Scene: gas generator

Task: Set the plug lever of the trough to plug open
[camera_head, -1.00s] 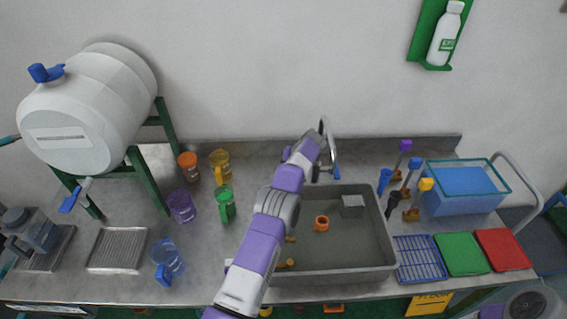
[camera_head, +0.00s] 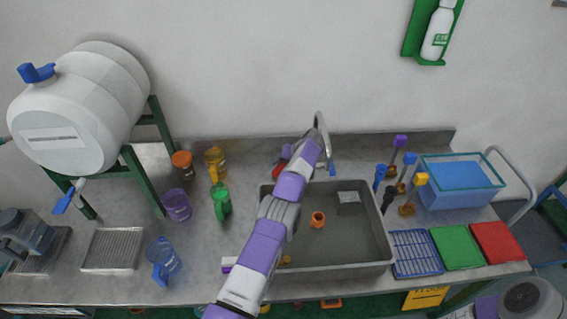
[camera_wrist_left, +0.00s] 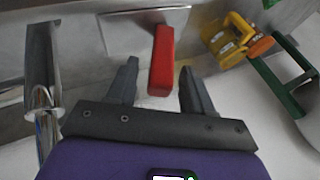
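The trough (camera_head: 330,269) is a grey sunken basin in the metal counter. A small pale slotted grate (camera_head: 348,197) shows at its back right. A red lever (camera_wrist_left: 161,60) stands out from a metal plate (camera_wrist_left: 145,28) in the left wrist view. In the head view a bit of red (camera_head: 279,171) shows behind the trough, mostly hidden by my arm. My left gripper (camera_wrist_left: 158,72) is open, with one finger on each side of the red lever and visible gaps to it. In the head view the gripper (camera_head: 285,158) is partly hidden. My right gripper is out of view.
A metal faucet (camera_head: 326,145) rises close to the left gripper; its pipe (camera_wrist_left: 42,75) also shows in the wrist view. An orange ring-like piece (camera_head: 317,219) lies in the trough. Several jugs, including a green one (camera_head: 221,201), stand left of my arm.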

